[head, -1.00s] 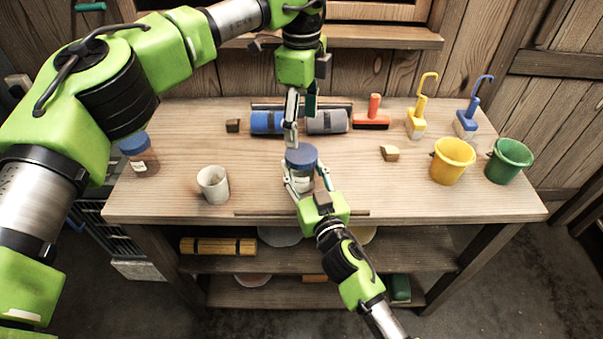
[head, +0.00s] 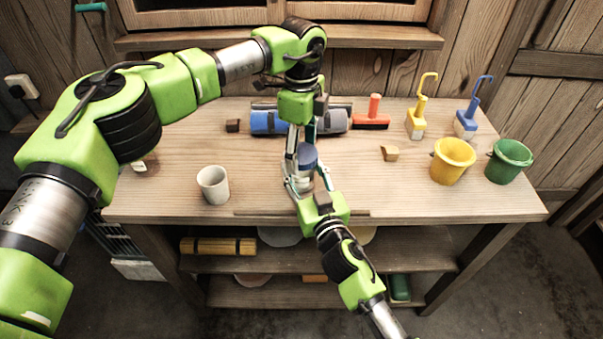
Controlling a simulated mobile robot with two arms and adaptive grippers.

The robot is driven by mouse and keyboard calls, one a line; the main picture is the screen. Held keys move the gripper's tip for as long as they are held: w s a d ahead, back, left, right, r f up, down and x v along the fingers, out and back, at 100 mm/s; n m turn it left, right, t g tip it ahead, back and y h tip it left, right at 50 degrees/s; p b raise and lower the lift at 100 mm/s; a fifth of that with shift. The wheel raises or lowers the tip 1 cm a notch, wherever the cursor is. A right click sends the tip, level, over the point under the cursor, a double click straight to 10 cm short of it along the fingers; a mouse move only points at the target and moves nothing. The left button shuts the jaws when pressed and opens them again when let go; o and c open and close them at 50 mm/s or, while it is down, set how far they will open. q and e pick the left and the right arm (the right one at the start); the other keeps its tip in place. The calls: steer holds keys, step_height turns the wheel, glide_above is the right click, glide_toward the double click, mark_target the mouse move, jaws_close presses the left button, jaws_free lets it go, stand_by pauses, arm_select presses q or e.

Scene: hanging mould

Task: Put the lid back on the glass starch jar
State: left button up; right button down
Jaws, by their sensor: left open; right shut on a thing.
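The glass jar (head: 303,182) stands near the front middle of the table. My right gripper (head: 308,184), coming from the front, is shut on its body. The blue lid (head: 309,157) lies over the jar's mouth; from this angle I cannot tell whether it is fully seated. My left gripper (head: 299,152) points down from above, open, with its fingers at the lid. One finger hides the lid's left part. I cannot tell whether the fingers touch the lid.
A white cup (head: 213,185) stands to the left. Another jar (head: 147,163) is mostly hidden behind my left arm. Blue and grey rolls (head: 268,122) lie behind. A wooden block (head: 389,153), yellow bucket (head: 452,161) and green bucket (head: 508,161) are right. The front-right tabletop is clear.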

arm_select(q)
steer(key=c, duration=1.2)
steer(key=shift+o, duration=0.2)
